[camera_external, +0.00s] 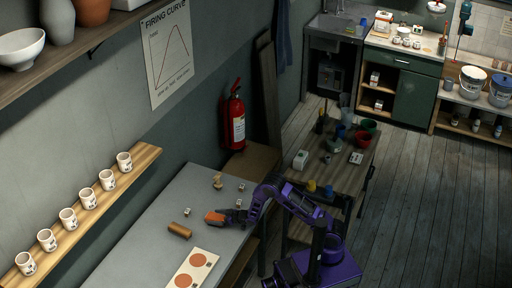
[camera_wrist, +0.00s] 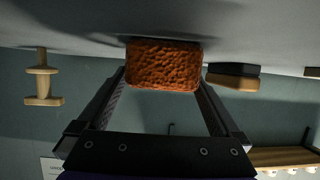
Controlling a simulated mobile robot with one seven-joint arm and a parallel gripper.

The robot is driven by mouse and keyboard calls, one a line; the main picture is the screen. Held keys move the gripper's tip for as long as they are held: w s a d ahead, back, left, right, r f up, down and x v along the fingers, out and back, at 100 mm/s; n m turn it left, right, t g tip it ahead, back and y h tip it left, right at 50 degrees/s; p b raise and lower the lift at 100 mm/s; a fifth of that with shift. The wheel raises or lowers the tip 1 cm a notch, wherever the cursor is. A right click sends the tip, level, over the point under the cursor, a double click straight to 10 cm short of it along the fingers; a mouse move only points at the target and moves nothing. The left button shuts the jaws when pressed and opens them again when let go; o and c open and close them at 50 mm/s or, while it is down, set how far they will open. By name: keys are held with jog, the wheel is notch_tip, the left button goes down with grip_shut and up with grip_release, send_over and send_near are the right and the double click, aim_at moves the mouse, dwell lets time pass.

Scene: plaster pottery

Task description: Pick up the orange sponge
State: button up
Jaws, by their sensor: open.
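The orange sponge (camera_external: 214,217) lies on the grey table (camera_external: 205,178) in the external view. It is a rough, porous orange block. It also shows in the wrist view, where the sponge (camera_wrist: 163,65) sits at the top centre, between the tips of my open gripper (camera_wrist: 163,92). A finger runs up on each side of it. I cannot tell how far the sponge reaches in between the fingers. In the external view my gripper (camera_external: 229,215) is low over the table, just right of the sponge.
A brown cylinder (camera_external: 180,230) and a board with orange discs (camera_external: 193,270) lie nearby. Small white cubes (camera_external: 187,211) and a wooden spool-shaped piece (camera_external: 217,181) stand around. In the wrist view a dark-and-tan block (camera_wrist: 232,75) lies right of the sponge, the spool-shaped piece (camera_wrist: 42,80) left.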

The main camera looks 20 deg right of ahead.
jog(key=shift+w+a+f, duration=0.1)
jog(key=shift+w+a, duration=0.1)
jog(key=c, duration=1.2)
